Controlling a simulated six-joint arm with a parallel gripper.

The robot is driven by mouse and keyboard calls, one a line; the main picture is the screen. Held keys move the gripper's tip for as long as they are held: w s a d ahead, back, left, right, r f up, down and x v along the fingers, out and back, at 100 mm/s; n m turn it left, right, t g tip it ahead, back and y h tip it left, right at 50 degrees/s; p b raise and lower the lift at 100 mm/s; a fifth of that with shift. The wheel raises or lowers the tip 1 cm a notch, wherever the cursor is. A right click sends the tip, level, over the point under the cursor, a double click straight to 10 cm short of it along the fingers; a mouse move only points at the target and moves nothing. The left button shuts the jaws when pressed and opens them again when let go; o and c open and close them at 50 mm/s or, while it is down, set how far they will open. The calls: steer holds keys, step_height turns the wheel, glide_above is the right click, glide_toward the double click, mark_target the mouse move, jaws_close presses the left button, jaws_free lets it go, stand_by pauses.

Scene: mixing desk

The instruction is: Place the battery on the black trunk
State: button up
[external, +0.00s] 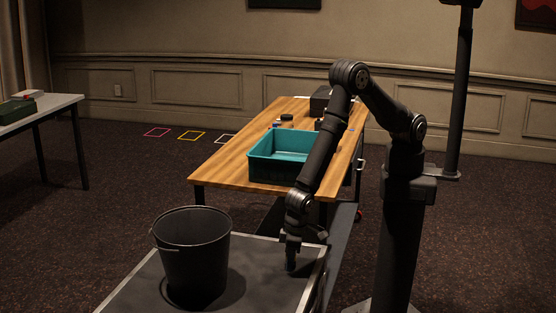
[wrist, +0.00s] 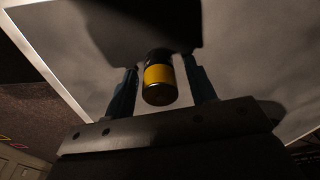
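The black trunk (external: 262,288), with a dark top and pale metal edges, is at the bottom of the external view. My gripper (external: 291,266) points down at its top near the right edge. In the wrist view the yellow and black battery (wrist: 159,78) is between the two blue fingers of my gripper (wrist: 160,75). Narrow gaps show on both sides of the battery, so the fingers look open around it. The battery's far end is in shadow, and its contact with the trunk top is hard to see. The battery cannot be made out in the external view.
A black bucket (external: 192,252) stands on the trunk, left of my gripper. Behind is a wooden table (external: 226,168) with a teal bin (external: 273,172) and small dark items. Another table (external: 40,112) is at the far left. The trunk top between bucket and gripper is clear.

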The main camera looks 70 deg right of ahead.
step_height(320, 180, up, 12)
steer(key=s, duration=0.1)
steer(key=shift+s+d+r, duration=0.15)
steer(key=shift+s, duration=0.05)
stand_by(0.4)
steer(key=f, duration=0.4)
steer(key=w+f, duration=0.1)
steer(key=f, duration=0.7)
steer(key=shift+w+f, duration=0.1)
steer(key=shift+w, duration=0.1)
steer(key=shift+a+r, duration=0.2)
steer(key=shift+r, duration=1.3)
